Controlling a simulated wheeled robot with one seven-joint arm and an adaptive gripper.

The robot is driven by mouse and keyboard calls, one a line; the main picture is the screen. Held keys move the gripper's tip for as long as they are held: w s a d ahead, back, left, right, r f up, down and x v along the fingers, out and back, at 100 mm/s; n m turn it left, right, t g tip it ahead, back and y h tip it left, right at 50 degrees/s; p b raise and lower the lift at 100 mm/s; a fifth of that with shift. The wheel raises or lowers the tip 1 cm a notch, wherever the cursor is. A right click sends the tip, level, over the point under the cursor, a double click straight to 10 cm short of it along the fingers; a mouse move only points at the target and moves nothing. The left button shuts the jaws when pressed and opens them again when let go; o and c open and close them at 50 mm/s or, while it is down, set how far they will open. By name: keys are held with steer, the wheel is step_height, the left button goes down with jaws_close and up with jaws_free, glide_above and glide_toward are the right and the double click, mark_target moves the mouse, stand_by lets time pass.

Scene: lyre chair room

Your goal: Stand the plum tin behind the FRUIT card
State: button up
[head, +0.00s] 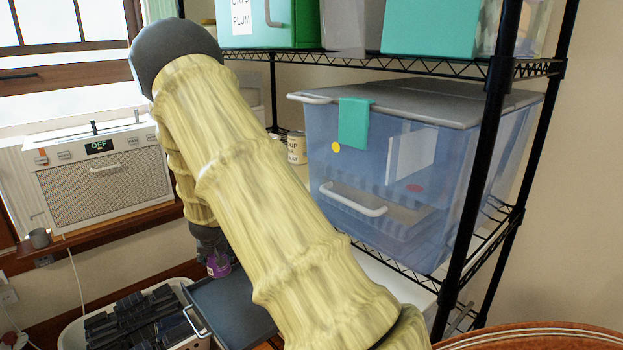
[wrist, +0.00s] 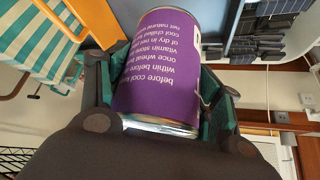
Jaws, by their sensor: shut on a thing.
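The plum tin (wrist: 158,72) is purple with white print and a silver rim, and fills the middle of the wrist view. My gripper (wrist: 160,95) is shut on it, with a finger on each side. In the head view a small purple part of the tin (head: 219,268) shows under my gripper (head: 212,252), above or near a dark grey tray (head: 232,310). Whether the tin touches anything below cannot be told. I cannot make out a FRUIT card; my arm hides much of the shelf.
A black wire rack (head: 497,75) stands at the right. Its middle shelf holds a large clear blue bin (head: 375,150) and pale tins (head: 296,148), partly behind my arm. Above is a green box (head: 290,25) with a PLUM label. A white bin of dark items (head: 75,335) sits lower left.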

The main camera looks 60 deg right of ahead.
steer(key=s+d+r+m+g+h+p, duration=0.15)
steer(key=s+r+m+p, duration=0.3)
steer(key=r+p, duration=0.5)
steer(key=s+d+r+m+g+p, duration=0.1)
steer(key=s+r+m+g+p, duration=0.3)
steer(key=r+p, duration=0.6)
steer(key=s+d+r+m+g+h+p, duration=0.15)
steer(key=s+r+m+p, duration=0.25)
steer(key=r+m+p, duration=0.5)
steer(key=shift+s+d+f+n+y+p, duration=0.15)
steer(key=shift+s+d+f+n+p, duration=0.3)
steer(key=shift+s+d+p, duration=1.6)
steer(key=shift+s+d+f+n+y+p, duration=0.15)
steer(key=shift+d+n+p, duration=0.7)
steer(key=shift+d, duration=2.6)
steer(key=shift+s+d+f+n+y+p, duration=0.3)
steer(key=shift+s+d+p, duration=0.8)
steer(key=shift+d+p, duration=1.15)
steer(key=shift+d+b, duration=0.45)
steer(key=shift+b, duration=0.1)
steer(key=o, duration=1.4)
steer(key=shift+c, duration=0.2)
steer(key=shift+r, duration=0.1)
